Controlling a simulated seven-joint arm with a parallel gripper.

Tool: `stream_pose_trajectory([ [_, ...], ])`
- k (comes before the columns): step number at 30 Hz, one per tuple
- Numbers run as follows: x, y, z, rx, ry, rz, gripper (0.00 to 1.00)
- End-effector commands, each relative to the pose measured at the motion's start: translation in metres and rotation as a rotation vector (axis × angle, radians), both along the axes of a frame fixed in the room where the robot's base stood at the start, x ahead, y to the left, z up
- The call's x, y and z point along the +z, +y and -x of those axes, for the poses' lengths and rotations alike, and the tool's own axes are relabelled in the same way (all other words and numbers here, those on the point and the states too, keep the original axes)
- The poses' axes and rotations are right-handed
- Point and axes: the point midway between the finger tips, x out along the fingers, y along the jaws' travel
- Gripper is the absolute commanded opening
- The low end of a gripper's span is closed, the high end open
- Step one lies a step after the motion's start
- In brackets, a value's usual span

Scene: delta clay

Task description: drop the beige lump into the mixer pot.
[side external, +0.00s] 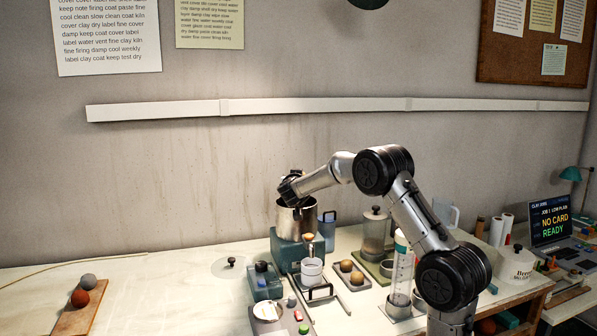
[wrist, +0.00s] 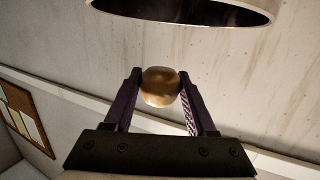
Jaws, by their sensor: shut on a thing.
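The beige lump (wrist: 159,87) is a rounded tan ball between the two fingertips of my gripper in the wrist view. My gripper (side external: 287,190) is shut on it. In the side external view my gripper is at the top of the mixer pot (side external: 303,223), by its left rim, and the lump cannot be made out there. The pot is a metal cylinder on a teal base (side external: 284,249). Its dark rim (wrist: 185,17) crosses the top of the wrist view, with a visible gap between it and the lump. I cannot tell whether the lump is over the opening.
Brown balls (side external: 346,266) sit on a tray right of the teal base. A white cup (side external: 312,272) and a teal box (side external: 264,284) stand in front of the pot. A lidded glass jar (side external: 374,236) stands to the right. The table left of the pot is mostly clear.

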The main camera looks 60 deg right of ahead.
Motion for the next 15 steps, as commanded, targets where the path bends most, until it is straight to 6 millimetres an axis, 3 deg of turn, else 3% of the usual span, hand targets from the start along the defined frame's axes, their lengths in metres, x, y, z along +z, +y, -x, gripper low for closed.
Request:
stream_pose_trajectory([
  [13, -0.0088, 0.0002, -0.0002, 0.001, -0.003, 0.002, 0.00],
  [14, -0.0089, 0.0002, -0.0002, 0.001, -0.003, 0.001, 0.58],
  [15, -0.0089, 0.0002, -0.0002, 0.001, -0.003, 0.001, 0.65],
])
